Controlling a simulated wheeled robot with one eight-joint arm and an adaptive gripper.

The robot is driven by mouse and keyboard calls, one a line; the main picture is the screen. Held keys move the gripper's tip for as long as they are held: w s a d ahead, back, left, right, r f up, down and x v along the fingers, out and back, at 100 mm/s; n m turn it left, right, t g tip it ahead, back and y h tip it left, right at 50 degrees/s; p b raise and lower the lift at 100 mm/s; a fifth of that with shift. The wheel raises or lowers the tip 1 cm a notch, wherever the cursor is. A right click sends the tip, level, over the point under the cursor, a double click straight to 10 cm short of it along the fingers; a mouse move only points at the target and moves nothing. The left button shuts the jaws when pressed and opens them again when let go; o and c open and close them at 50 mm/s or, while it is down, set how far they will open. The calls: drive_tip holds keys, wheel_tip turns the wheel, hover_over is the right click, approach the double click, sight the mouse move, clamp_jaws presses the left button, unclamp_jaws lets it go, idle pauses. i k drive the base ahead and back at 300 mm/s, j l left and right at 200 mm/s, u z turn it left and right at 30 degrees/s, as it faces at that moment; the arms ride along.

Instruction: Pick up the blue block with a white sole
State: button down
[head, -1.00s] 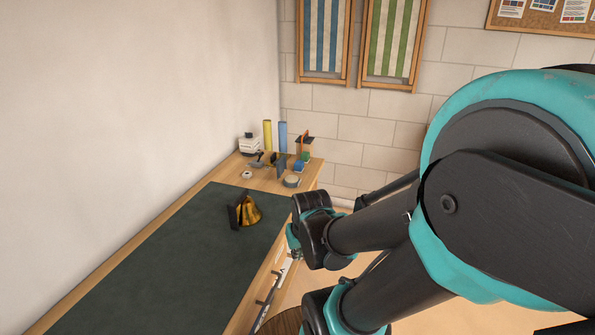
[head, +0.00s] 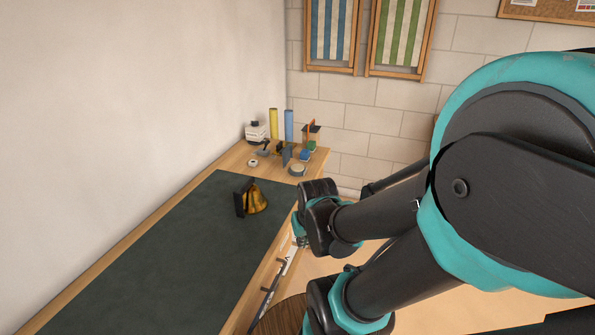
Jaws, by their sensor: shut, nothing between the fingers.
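A small blue block (head: 304,155) stands among the items at the far end of the bench. It is tiny here and partly crowded by its neighbours, and I cannot make out a white sole. My gripper (head: 299,238) shows only in part behind my dark wrist, by the right edge of the bench. It is shut and empty. It is apart from the block, nearer to the camera.
A bench with a dark green mat (head: 165,260) runs along the left wall. A brass bell (head: 256,200) stands beside a dark upright piece (head: 240,199). Yellow (head: 273,123) and blue (head: 289,125) cylinders and a tape roll (head: 297,170) crowd the far end. The near mat is clear.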

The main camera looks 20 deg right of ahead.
sight(305, 154)
drive_tip(key=i+l, duration=0.25)
drive_tip(key=l, duration=0.15)
drive_tip(key=i+l, duration=0.25)
drive_tip(key=l, duration=0.15)
drive_tip(key=i+l, duration=0.15)
drive_tip(key=i, duration=0.25)
drive_tip(key=z, duration=0.05)
